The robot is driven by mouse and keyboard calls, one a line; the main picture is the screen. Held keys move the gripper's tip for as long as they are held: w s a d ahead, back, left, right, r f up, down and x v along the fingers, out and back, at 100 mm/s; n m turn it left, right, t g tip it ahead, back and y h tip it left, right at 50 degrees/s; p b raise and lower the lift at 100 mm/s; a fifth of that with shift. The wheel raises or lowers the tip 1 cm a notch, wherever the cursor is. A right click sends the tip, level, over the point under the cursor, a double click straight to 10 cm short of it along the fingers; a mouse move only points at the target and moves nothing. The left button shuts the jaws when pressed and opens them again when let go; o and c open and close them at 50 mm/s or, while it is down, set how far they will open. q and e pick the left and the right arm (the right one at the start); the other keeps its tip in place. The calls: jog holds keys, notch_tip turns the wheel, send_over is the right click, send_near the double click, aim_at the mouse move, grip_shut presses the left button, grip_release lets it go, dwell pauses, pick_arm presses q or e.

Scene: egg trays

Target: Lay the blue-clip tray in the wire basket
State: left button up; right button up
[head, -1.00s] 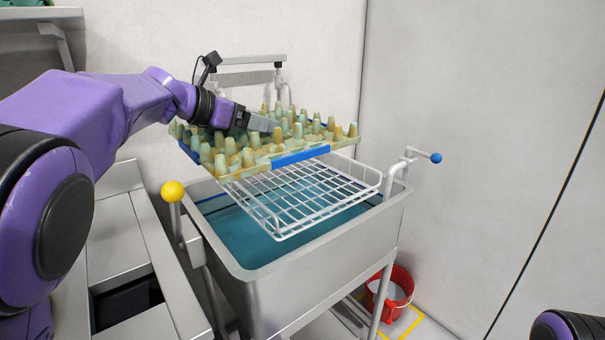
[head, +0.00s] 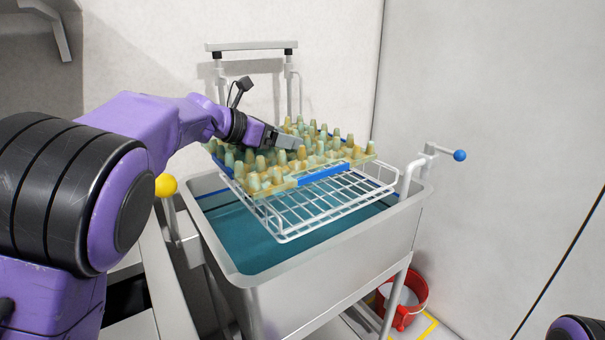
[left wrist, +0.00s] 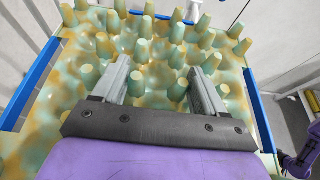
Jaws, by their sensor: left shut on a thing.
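The blue-clip tray (head: 272,190) is a mottled green and tan egg tray with rows of upright pegs and blue clips (head: 323,174) on its edges. My left gripper (head: 292,143) is shut on it from above; in the left wrist view its two fingers (left wrist: 152,82) reach down among the pegs of the tray (left wrist: 62,85). The tray is over the back left part of the white wire basket (head: 340,214), whose front and right wires stay uncovered. I cannot tell whether the tray touches the basket. My right gripper is out of view.
The basket is at a grey metal sink (head: 330,258) with a blue-green inside. A blue-knobbed lever (head: 460,155) stands at its right rim and a yellow knob (head: 166,185) at its left. A red bucket (head: 411,300) is on the floor to the right.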

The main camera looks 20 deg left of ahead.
aim_at(308, 142)
pick_arm(q)
jog(key=w, duration=0.1)
jog(key=w+f+p, duration=0.1)
jog(key=w, duration=0.1)
jog(key=w+f, duration=0.1)
jog(key=w, duration=0.1)
jog(key=shift+w+d, duration=0.1)
jog(key=shift+d, duration=0.3)
jog(key=w+f, duration=0.1)
jog(key=w+f+p, duration=0.1)
jog(key=w+f, duration=0.2)
jog(key=f, duration=0.1)
jog(key=shift+w+d+f, duration=0.25)
jog(key=shift+w+d, duration=0.05)
jog(key=shift+d, duration=0.1)
jog(key=shift+w+f, duration=0.15)
jog(key=shift+f, duration=0.05)
jog(key=f, duration=0.3)
jog(key=shift+w+f+p, duration=0.25)
jog(key=shift+p, duration=0.05)
jog(key=o, duration=1.3)
jog(key=shift+d, duration=0.1)
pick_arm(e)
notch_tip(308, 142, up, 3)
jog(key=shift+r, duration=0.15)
